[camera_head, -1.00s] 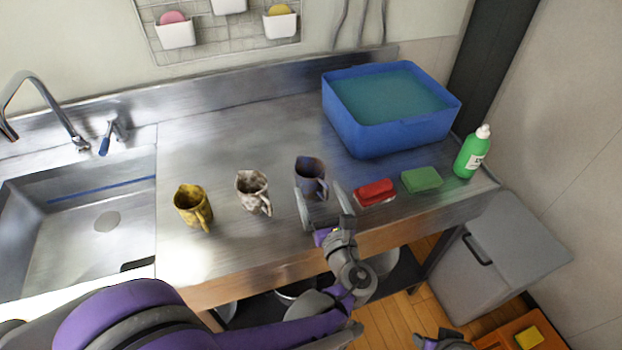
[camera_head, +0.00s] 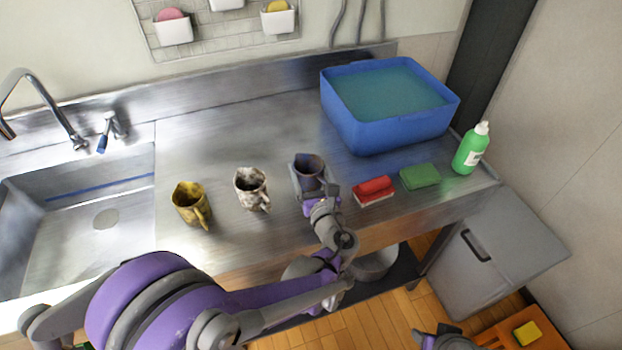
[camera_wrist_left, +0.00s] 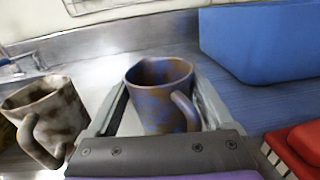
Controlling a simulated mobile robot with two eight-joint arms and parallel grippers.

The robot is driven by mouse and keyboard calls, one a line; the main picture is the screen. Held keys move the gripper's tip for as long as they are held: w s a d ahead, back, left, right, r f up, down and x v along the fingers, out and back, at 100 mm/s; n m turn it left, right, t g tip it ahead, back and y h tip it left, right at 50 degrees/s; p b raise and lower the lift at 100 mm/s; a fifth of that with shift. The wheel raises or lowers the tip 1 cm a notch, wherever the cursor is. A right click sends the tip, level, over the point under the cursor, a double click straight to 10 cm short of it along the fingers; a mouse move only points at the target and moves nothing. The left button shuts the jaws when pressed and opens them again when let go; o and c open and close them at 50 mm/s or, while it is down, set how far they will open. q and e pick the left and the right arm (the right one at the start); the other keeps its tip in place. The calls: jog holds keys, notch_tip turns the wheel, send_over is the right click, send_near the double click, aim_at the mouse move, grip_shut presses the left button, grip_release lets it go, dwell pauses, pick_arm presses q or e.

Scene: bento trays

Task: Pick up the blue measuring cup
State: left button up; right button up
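The blue measuring cup (camera_head: 308,168), blue with brown patches, stands upright on the steel counter. It also shows in the left wrist view (camera_wrist_left: 158,98), with its handle toward the lower right. My left gripper (camera_head: 309,182) is open, with one finger on each side of the cup. In the left wrist view a gap shows between the left finger and the cup; contact on the right side is hard to tell. My right gripper (camera_head: 443,339) is only partly in view at the bottom edge, and its fingers cannot be made out.
A white-and-brown mug (camera_head: 251,187) and a yellow mug (camera_head: 189,203) stand to the left. A red sponge or brush (camera_head: 374,189), a green sponge (camera_head: 420,177) and a green bottle (camera_head: 470,150) are to the right. A blue water tub (camera_head: 385,138) stands behind. Counter behind the cups is clear.

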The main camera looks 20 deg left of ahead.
pick_arm(q)
jog(key=c, duration=0.7)
jog(key=shift+r, duration=0.1)
